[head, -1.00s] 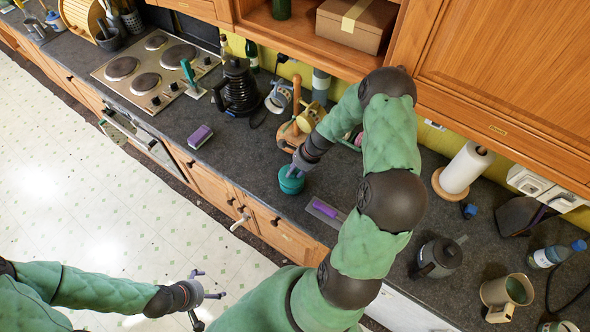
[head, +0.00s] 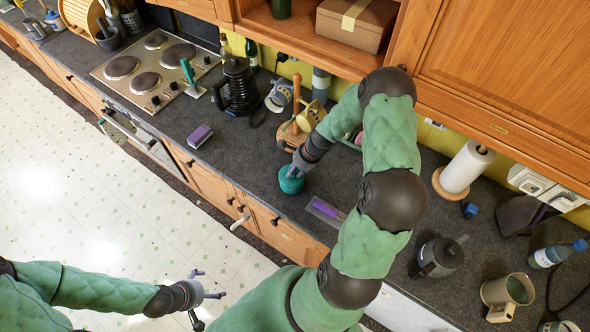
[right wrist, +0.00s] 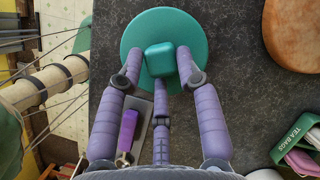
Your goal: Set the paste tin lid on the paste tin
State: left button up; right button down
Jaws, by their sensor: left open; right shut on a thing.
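The paste tin lid (right wrist: 195,30) is a round teal disc with a square knob in the right wrist view. My right gripper (right wrist: 160,75) has its purple fingers closed around the knob, pointing down. In the head view, the teal paste tin (head: 291,187) stands near the counter's front edge, directly under my right gripper (head: 296,170). The lid and tin look stacked as one teal shape; I cannot tell whether the lid is fully seated. The lid hides most of the tin in the right wrist view. My left gripper (head: 208,286) is open and empty, over the floor.
A purple-handled scraper (head: 326,211) lies right of the tin. A purple and dark sponge-like block (head: 199,135) lies to the left. A wooden mug stand (head: 291,134) is behind, and a tea bags box (right wrist: 298,140) shows at right.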

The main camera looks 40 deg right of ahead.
jog(key=shift+f+b, duration=0.55)
jog(key=shift+f, duration=0.15)
dwell(0.7)
grip_release()
jog(key=shift+r, duration=0.15)
dwell(0.8)
jog(key=shift+p+v, duration=2.5)
jog(key=shift+v, duration=0.95)
jog(key=shift+d, duration=0.1)
jog(key=v, duration=1.2)
